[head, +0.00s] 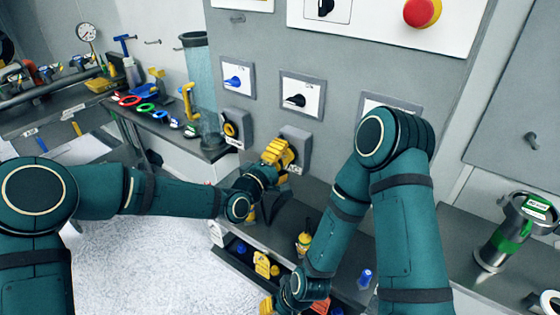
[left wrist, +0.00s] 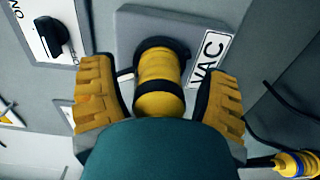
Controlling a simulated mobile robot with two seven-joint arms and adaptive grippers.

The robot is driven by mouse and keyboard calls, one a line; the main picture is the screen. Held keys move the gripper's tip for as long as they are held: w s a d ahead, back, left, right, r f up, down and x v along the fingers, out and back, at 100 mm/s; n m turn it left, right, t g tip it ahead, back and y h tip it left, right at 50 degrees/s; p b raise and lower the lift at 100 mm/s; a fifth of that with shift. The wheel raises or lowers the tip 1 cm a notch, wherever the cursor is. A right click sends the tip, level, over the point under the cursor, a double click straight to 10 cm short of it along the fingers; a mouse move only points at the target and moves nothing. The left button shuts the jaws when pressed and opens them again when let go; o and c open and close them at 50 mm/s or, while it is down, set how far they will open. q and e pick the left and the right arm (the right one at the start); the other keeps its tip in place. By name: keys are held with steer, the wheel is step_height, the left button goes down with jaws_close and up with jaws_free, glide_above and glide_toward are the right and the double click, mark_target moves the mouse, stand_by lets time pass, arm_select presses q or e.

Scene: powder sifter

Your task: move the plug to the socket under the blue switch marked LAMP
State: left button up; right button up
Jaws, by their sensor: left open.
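The yellow plug (left wrist: 158,103) with black rings sits at a grey socket plate (left wrist: 200,22) marked VAC in the left wrist view. In the head view this socket (head: 302,146) is below the black switch (head: 297,100). My left gripper (head: 279,153) is open, its yellow fingers on both sides of the plug, apart from it in the wrist view (left wrist: 161,86). The blue switch (head: 235,80) is to the left, with a yellow-ringed socket (head: 231,129) below it; its label is too small to read. My right gripper (head: 268,304) is partly cut off at the bottom edge.
A green-banded metal canister (head: 510,235) stands at the right.

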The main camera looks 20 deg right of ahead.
arm_select(q)
steer(key=shift+r, duration=0.25)
steer(key=shift+b, duration=0.4)
steer(key=shift+r, duration=0.1)
steer(key=shift+w+r, duration=0.1)
stand_by(0.3)
steer(key=shift+b, duration=0.4)
steer(key=shift+c, duration=0.2)
jaws_close()
steer(key=shift+s+a, duration=0.15)
steer(key=shift+s, duration=0.05)
